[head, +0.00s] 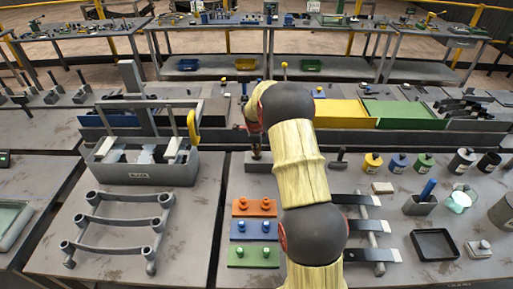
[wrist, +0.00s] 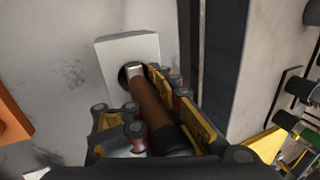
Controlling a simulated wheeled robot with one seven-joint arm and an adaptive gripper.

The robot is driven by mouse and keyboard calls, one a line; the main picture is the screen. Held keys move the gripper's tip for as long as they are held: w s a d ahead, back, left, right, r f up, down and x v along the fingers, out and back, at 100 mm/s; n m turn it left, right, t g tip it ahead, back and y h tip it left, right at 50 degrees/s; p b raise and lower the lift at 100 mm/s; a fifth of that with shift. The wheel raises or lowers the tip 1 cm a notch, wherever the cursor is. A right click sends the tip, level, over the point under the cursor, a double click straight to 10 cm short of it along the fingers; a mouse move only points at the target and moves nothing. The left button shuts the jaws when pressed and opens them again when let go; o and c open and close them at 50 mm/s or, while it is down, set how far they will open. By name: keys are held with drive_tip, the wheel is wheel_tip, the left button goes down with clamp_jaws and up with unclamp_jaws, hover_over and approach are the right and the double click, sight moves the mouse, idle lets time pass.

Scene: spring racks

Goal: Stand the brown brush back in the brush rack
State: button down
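The brown brush (wrist: 151,104) has a round brown handle and a silver collar. In the wrist view it lies between the fingers of my gripper (wrist: 152,112), which look shut on its handle. The brush rack is a pale grey block (wrist: 113,55) with a dark round hole. The silver collar is at this hole; I cannot tell how deep the end sits. In the head view the rack (head: 259,164) is left of my arm, with a small brown part of the brush (head: 256,143) above it. My arm hides most of the gripper there.
Orange (head: 254,207), blue (head: 254,230) and green (head: 254,255) blocks lie in front of the rack. A grey spring rack (head: 120,222) and a grey bin (head: 150,175) stand left. Yellow (head: 343,112) and green (head: 402,113) trays lie behind. Several small pots stand right.

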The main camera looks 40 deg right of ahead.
drive_tip(key=shift+f, duration=0.25)
drive_tip(key=c, duration=2.4)
unclamp_jaws()
drive_tip(key=o, duration=1.1)
drive_tip(key=shift+o, duration=0.6)
drive_tip(key=o, duration=0.7)
drive_tip(key=shift+o, duration=0.4)
drive_tip(key=shift+r, duration=0.1)
wheel_tip(320, 180, up, 7)
drive_tip(key=p, duration=0.1)
drive_tip(key=shift+p, duration=0.4)
